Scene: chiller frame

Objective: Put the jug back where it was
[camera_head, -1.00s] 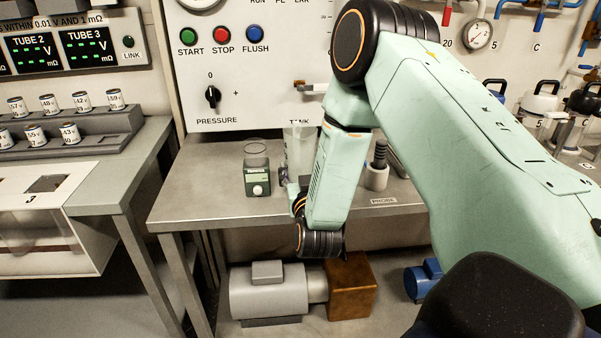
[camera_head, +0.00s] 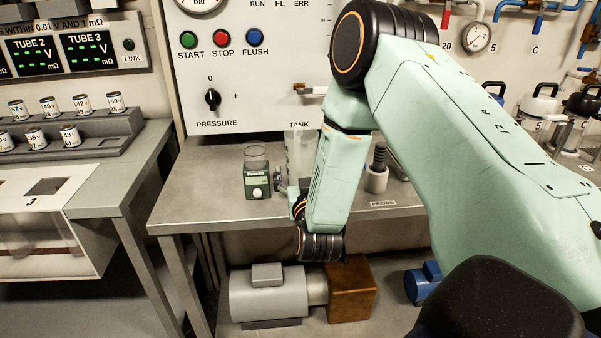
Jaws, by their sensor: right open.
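The jug (camera_head: 295,152) is a tall, clear, pale vessel at the back of the steel bench, under the TANK label. It looks upright. Its right side is hidden behind my right arm and its base behind the gripper. My right gripper (camera_head: 280,181) is open at the jug's lower left front, low over the bench. Only a small part of it shows past my wrist, so I cannot tell whether it touches the jug. My left gripper is not in view.
A green device with a glass cup (camera_head: 256,180) stands close left of the gripper. A grey post (camera_head: 377,170) stands right of my forearm, behind the PROBE label. The bench (camera_head: 195,190) is clear at left. The control panel (camera_head: 255,90) rises behind.

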